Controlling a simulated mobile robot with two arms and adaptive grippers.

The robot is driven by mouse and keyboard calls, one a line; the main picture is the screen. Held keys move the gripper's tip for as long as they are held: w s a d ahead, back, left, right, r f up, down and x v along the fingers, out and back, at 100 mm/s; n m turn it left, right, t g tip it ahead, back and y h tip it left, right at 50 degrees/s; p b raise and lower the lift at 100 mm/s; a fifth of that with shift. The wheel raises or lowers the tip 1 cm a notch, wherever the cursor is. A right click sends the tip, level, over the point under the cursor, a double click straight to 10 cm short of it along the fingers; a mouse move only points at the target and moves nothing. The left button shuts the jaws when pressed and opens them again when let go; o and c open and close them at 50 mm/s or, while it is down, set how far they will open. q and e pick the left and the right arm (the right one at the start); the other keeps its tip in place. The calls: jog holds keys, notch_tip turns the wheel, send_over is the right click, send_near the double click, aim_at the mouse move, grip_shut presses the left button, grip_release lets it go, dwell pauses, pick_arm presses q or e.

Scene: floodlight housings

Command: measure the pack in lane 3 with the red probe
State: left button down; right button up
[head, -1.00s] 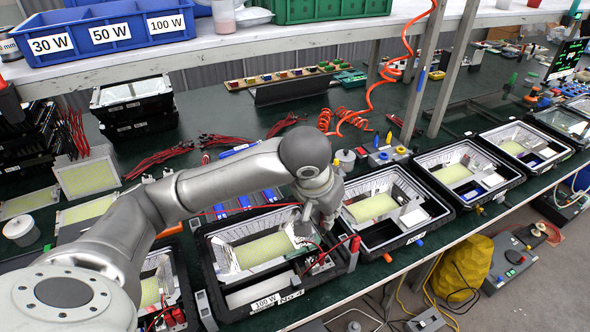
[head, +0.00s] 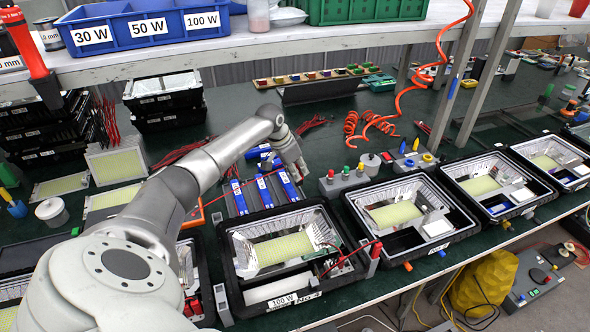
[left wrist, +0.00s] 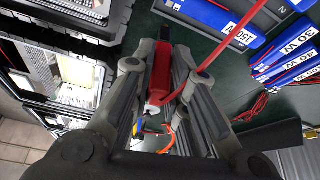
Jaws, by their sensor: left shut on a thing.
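My left gripper (head: 298,178) is at the rear of the bench, by the right end of the row of blue packs. In the left wrist view its jaws (left wrist: 157,105) are shut on a red probe (left wrist: 161,72). A red lead passes to the right of the jaws there. In the head view the probe is mostly hidden by the gripper. My right gripper is out of view.
An open floodlight housing (head: 232,262) stands just in front of the packs, with a red-handled item (head: 375,252) at its right corner. More housings line the front edge to the right. A grey box with coloured knobs (head: 345,182) stands right of the gripper. A shelf (head: 300,48) hangs behind.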

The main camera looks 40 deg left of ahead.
pick_arm(q)
jog(key=shift+a+f, duration=0.1)
jog(key=shift+a, duration=0.3)
jog(key=shift+s+p, duration=0.15)
jog(key=shift+p, duration=0.35)
jog(key=shift+f+b, duration=1.95)
jog(key=shift+f, duration=0.95)
jog(key=shift+f, duration=0.65)
